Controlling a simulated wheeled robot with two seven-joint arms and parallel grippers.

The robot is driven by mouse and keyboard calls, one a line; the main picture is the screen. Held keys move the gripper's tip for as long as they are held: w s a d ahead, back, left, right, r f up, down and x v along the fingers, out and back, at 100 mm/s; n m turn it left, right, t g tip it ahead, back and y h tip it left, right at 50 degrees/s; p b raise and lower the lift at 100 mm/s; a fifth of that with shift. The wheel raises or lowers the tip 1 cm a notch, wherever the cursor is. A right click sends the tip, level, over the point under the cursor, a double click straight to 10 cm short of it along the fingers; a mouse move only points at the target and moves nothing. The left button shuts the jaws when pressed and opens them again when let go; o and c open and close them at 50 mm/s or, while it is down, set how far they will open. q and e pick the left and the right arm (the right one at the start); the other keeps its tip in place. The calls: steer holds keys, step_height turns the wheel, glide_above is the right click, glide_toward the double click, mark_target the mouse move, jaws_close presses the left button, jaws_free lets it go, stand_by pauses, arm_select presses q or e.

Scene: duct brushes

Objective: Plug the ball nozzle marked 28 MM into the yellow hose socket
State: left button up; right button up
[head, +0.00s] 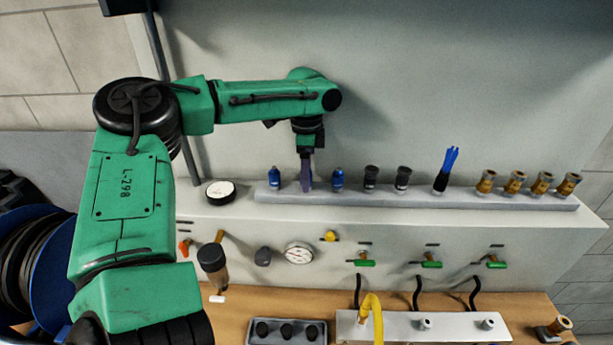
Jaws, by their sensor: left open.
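A grey rack (430,196) on the ledge holds a row of upright nozzles. Blue ones (337,180) are at the left, dark ones (371,178) in the middle, a blue-bristled brush (446,170) further right, and brass-coloured ones (514,182) at the right end. No 28 MM mark is readable. My left gripper (306,186) is open and points down at the rack between the two blue nozzles. Its fingers overlap in view, and whether anything stands between them is hidden. A yellow hose (374,306) arches over the white block below; its socket is not clearly visible. My right gripper is out of view.
A round gauge (299,253), green valve handles (431,264) and black hoses line the front panel. A white block (455,328) carries two metal fittings. A tray of black parts (286,331) and a loose brass piece (553,328) lie on the wooden bench. A white-faced dial (220,192) sits left of the rack.

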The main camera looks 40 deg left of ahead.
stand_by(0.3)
arm_select(q)
jaws_close()
stand_by(1.4)
steer(key=shift+w+r, duration=0.1)
steer(key=shift+r, duration=2.9)
